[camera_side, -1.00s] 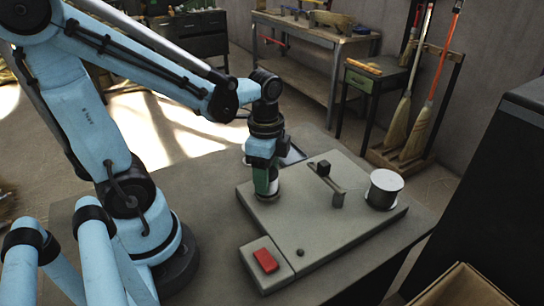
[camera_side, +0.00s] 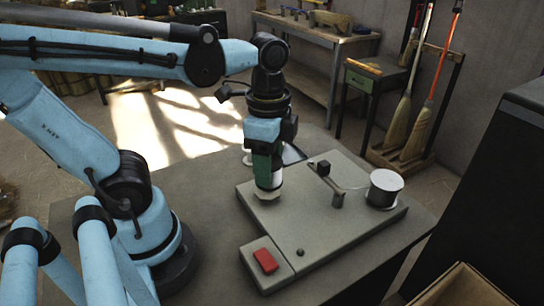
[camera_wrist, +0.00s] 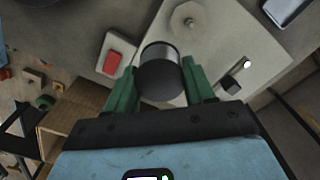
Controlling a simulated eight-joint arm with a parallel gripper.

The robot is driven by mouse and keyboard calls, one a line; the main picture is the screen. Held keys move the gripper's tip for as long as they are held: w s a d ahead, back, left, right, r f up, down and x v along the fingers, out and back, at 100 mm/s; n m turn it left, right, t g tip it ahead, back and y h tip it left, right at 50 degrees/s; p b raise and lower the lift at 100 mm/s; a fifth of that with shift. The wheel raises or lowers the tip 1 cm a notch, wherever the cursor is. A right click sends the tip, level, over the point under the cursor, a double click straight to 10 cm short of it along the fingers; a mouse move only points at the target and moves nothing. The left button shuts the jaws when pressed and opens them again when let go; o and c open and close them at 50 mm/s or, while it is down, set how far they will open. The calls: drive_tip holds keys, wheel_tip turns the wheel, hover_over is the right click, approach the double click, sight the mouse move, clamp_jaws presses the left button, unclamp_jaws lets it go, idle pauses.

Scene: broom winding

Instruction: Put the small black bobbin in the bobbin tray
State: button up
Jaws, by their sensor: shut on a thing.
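The small black bobbin (camera_wrist: 160,78) is between the green fingers of my gripper (camera_wrist: 160,84) in the wrist view. Its near end is dark, and a shiny silver-grey band shows around its side. In the side view my gripper (camera_side: 268,178) is shut on it and points down above the winder plate. The bobbin's pale lower part (camera_side: 267,193) shows under the fingers. What looks like the bobbin tray (camera_side: 294,153) is behind my gripper, dark with a pale rim and partly hidden. A tray corner also shows at the top right of the wrist view (camera_wrist: 287,12).
A round disc with a pin (camera_wrist: 188,20) stands bare in the wrist view. Table at front left is clear.

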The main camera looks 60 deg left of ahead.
drive_tip(key=s+d+r, duration=0.2)
drive_tip(key=d+r, duration=0.1)
drive_tip(key=d, duration=0.2)
drive_tip(key=w+a+f+n, duration=0.1)
drive_tip(key=w+a+n, duration=0.2)
drive_tip(key=w, duration=0.2)
drive_tip(key=w+a+f+n, duration=0.1)
drive_tip(key=w+a+n, duration=0.2)
drive_tip(key=w+n, duration=0.1)
drive_tip(key=w+a+n, duration=0.3)
drive_tip(key=w+n, duration=0.1)
drive_tip(key=w, duration=0.2)
drive_tip(key=shift+w+a+f, duration=0.35)
drive_tip(key=shift+w+f, duration=0.05)
drive_tip(key=shift+n, duration=0.6)
drive_tip(key=w+a+f, duration=0.1)
drive_tip(key=a+f, duration=0.1)
drive_tip(key=a, duration=0.2)
drive_tip(key=w+a+f, duration=0.1)
drive_tip(key=a+f, duration=0.2)
drive_tip(key=a, duration=0.1)
drive_tip(key=w+a+f, duration=0.1)
drive_tip(key=a+f, duration=0.1)
drive_tip(key=a, duration=0.2)
drive_tip(key=shift+a+f, duration=0.15)
drive_tip(key=shift+f, duration=0.05)
drive_tip(key=shift+a+f, duration=0.35)
drive_tip(key=shift+f, duration=1.9)
drive_tip(key=shift+f, duration=0.1)
drive_tip(key=o, duration=1.1)
